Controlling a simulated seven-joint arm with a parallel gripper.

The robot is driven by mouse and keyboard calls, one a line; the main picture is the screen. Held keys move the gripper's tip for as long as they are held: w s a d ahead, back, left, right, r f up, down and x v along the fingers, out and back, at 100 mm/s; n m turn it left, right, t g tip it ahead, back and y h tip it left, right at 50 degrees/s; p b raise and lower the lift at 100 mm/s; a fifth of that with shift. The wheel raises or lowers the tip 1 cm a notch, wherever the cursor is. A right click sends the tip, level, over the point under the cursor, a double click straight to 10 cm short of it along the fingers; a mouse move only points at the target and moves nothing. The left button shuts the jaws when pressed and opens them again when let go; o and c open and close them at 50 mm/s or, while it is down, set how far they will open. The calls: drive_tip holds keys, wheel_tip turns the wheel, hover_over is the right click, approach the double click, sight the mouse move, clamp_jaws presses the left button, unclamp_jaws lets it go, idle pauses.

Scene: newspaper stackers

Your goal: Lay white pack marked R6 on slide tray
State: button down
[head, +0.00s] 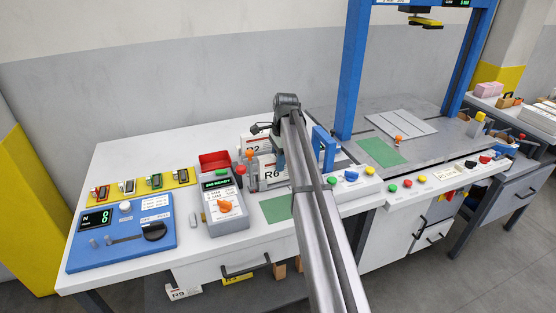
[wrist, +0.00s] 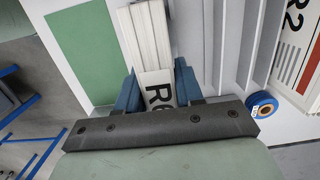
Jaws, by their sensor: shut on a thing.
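The white pack marked R6 (head: 271,173) stands at the rack on the white bench in the head view, partly hidden by my arm. In the wrist view the R6 pack (wrist: 158,88) shows its black lettering between two blue fingers. My gripper (wrist: 157,80) is shut on it; in the head view my gripper (head: 279,158) is at the pack, mostly behind the arm. A light grey lined plate (head: 402,123), which looks like the slide tray, lies on the grey bed at the right, well away from the pack.
A pack marked R2 (head: 251,141) stands behind R6. A grey control box (head: 221,205) and a red bin (head: 214,161) are to the left. A blue frame (head: 352,80) rises between the rack and the plate. A green mat (head: 381,152) lies before the plate.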

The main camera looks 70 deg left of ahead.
drive_tip(key=shift+f, duration=0.25)
drive_tip(key=c, duration=0.6)
unclamp_jaws()
drive_tip(key=shift+c, duration=0.2)
